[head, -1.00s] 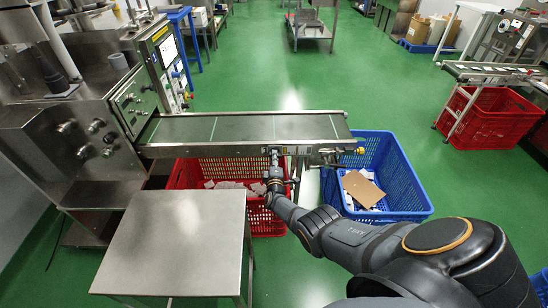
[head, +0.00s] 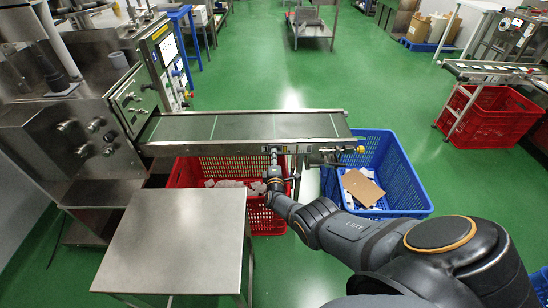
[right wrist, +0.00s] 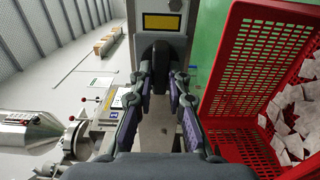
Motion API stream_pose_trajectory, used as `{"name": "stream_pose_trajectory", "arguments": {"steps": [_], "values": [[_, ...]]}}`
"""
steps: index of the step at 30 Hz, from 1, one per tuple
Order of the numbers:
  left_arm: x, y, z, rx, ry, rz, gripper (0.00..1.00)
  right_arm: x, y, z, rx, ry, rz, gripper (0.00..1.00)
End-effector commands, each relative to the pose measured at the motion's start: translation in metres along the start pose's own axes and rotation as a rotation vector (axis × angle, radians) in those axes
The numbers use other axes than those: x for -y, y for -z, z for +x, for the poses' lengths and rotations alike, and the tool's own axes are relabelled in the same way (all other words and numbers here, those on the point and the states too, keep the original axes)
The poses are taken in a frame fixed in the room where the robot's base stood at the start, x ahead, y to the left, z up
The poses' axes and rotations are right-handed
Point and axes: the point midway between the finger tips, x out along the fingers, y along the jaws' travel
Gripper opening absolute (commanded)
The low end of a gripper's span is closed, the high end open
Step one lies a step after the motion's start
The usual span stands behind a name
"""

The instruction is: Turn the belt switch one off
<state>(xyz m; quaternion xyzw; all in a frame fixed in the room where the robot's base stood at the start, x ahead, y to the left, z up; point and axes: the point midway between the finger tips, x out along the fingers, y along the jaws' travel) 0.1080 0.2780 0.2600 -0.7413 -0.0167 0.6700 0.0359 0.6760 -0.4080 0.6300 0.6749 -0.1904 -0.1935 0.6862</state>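The belt switch (right wrist: 160,55) is a black rotary knob below a yellow label on a grey panel in the right wrist view. In the head view, the panel is on the front side of the conveyor belt (head: 245,127) and mostly hidden by my gripper. My right gripper (head: 275,158) is at that panel. In the right wrist view, the fingers of my right gripper (right wrist: 163,82) stand on either side of the knob's narrow lower part. I cannot tell whether they touch it. My left gripper is not in view.
A red crate (head: 185,172) with white packets stands under the belt. A blue crate (head: 408,185) holding cardboard (head: 362,187) stands at its right end. A steel table (head: 175,245) is at the front left, beside the packing machine (head: 90,135).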

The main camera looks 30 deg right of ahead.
Motion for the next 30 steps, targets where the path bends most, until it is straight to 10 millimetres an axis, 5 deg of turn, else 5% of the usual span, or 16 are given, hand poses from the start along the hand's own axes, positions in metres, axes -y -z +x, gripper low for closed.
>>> {"name": "stream_pose_trajectory", "arguments": {"steps": [5,17,30], "values": [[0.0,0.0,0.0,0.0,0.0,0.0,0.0,0.001,0.0,0.0,0.0,0.001,0.0,0.38],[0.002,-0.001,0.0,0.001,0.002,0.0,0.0,0.001,0.0,-0.003,0.001,-0.002,0.001,0.38],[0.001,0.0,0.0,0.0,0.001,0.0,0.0,0.002,0.0,-0.051,-0.002,0.002,0.003,0.38]]}}
